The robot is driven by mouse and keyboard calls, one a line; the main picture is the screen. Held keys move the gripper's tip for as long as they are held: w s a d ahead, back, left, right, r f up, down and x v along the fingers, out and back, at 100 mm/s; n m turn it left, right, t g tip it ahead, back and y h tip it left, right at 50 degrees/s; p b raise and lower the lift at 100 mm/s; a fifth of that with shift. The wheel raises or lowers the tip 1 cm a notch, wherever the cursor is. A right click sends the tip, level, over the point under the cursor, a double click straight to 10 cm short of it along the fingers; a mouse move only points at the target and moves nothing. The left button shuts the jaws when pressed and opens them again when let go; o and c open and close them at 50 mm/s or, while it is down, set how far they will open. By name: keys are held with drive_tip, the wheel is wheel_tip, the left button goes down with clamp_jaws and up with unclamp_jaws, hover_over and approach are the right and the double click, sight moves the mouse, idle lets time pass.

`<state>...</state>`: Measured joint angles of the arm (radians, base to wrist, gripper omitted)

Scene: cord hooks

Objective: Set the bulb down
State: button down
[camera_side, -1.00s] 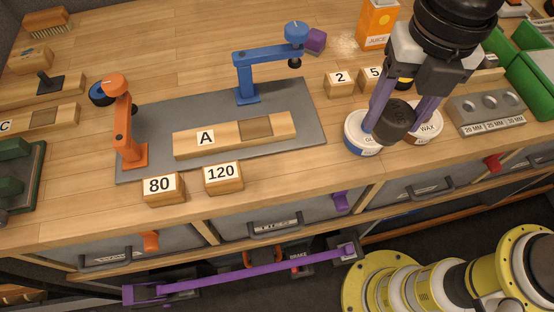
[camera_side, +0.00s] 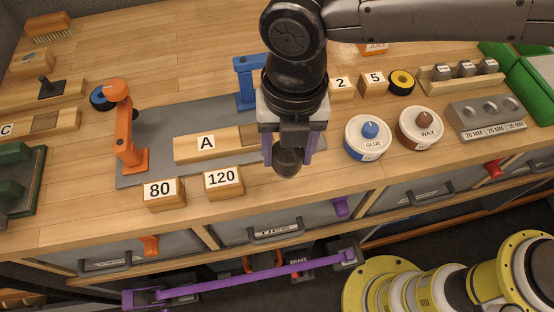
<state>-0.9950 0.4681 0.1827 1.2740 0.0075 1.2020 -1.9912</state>
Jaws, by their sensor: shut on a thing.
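My gripper (camera_side: 289,158) is shut on a dark, rounded bulb (camera_side: 289,162). The purple fingers sit on either side of it. In this view the bulb appears over the right front part of the grey mat (camera_side: 218,109), near the wooden block marked A (camera_side: 190,147). I cannot tell whether the bulb touches the surface beneath it. My gripper and wrist hide the right end of the block and much of the blue arm fixture (camera_side: 245,85).
A glue tin (camera_side: 367,140) and a wax tin (camera_side: 420,130) stand to the right. Blocks marked 80 (camera_side: 160,191) and 120 (camera_side: 223,181) stand front left. An orange clamp arm (camera_side: 128,130) rises at the mat's left. Bare bench lies in front of my gripper.

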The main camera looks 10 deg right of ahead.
sight(277, 166)
drive_tip(key=shift+w+a+f, duration=0.35)
drive_tip(key=shift+a+f, duration=0.2)
drive_tip(key=shift+f, duration=0.2)
drive_tip(key=shift+w+a+f, duration=0.1)
drive_tip(key=shift+a+f, duration=0.1)
drive_tip(key=shift+f, duration=1.55)
drive_tip(key=shift+f, duration=0.15)
drive_tip(key=shift+c, duration=1)
unclamp_jaws()
wheel_tip(277, 166, up, 12)
drive_tip(key=shift+d+r, duration=0.1)
drive_tip(key=shift+r, duration=0.1)
